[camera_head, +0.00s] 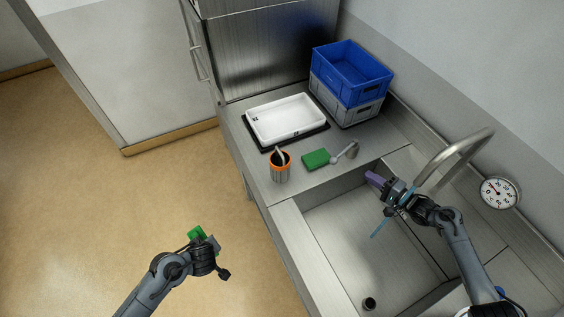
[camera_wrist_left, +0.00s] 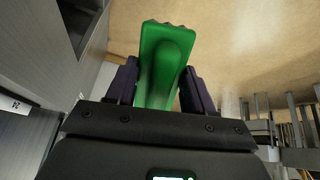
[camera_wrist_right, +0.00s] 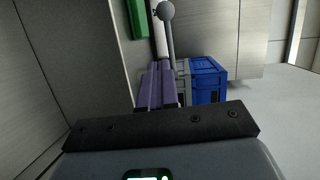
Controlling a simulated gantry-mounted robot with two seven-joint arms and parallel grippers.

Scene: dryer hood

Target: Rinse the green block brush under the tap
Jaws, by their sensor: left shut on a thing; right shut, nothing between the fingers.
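My left gripper (camera_head: 205,240) is shut on the green block brush (camera_head: 195,232) and holds it over the floor, left of the sink counter. The brush (camera_wrist_left: 163,60) stands between the dark fingers in the left wrist view; its far side is hidden. The curved metal tap (camera_head: 457,157) arches over the steel sink (camera_head: 345,230). My right gripper (camera_head: 374,180) is shut and empty over the sink's back edge, beside the tap. Its purple fingers (camera_wrist_right: 160,85) meet in the right wrist view.
A ball-ended lever (camera_head: 344,154) and a second green block (camera_head: 316,159) are on the counter behind the sink. An orange-rimmed cup (camera_head: 280,170), a white tray (camera_head: 286,117) and stacked blue and grey crates (camera_head: 350,70) stand nearby. A round gauge (camera_head: 499,193) hangs at right. The basin has free room.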

